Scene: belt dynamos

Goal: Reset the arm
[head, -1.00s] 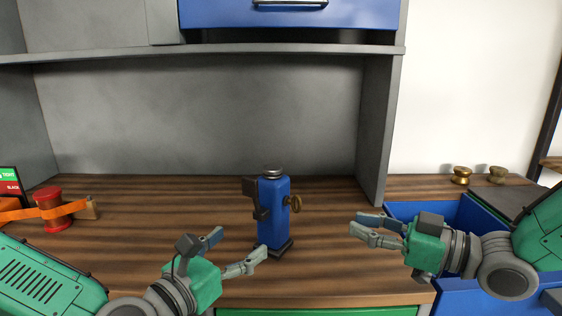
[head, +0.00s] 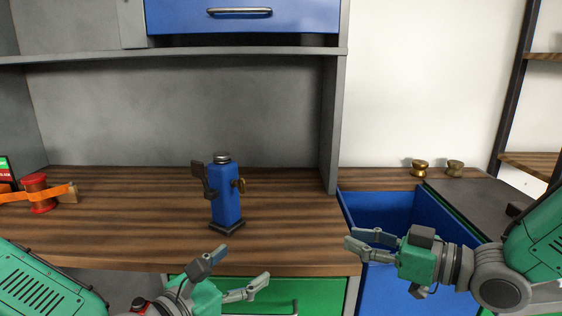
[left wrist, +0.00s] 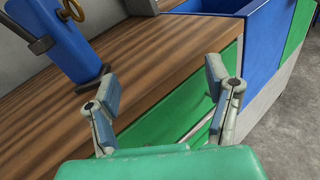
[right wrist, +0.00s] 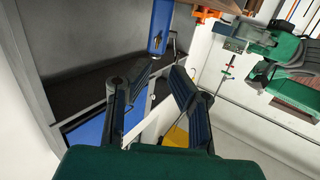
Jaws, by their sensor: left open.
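The blue belt dynamo (head: 226,197) stands upright on the wooden worktop, with a dark crank-like part on its left side and a brass knob on its right. It also shows in the left wrist view (left wrist: 58,42), tilted at the upper left. My left gripper (head: 240,267) is open and empty, in front of the worktop edge and apart from the dynamo. Its two fingers (left wrist: 165,86) stand wide apart. My right gripper (head: 350,241) is open and empty near the open blue drawer; its parted fingers show in the right wrist view (right wrist: 160,78).
An open blue drawer (head: 350,215) lies at the right of the worktop (head: 110,237). Two brass knobs (head: 419,169) stand behind it. A red spool with an orange belt (head: 38,193) sits at the far left. A grey shelf (head: 180,54) overhangs the back.

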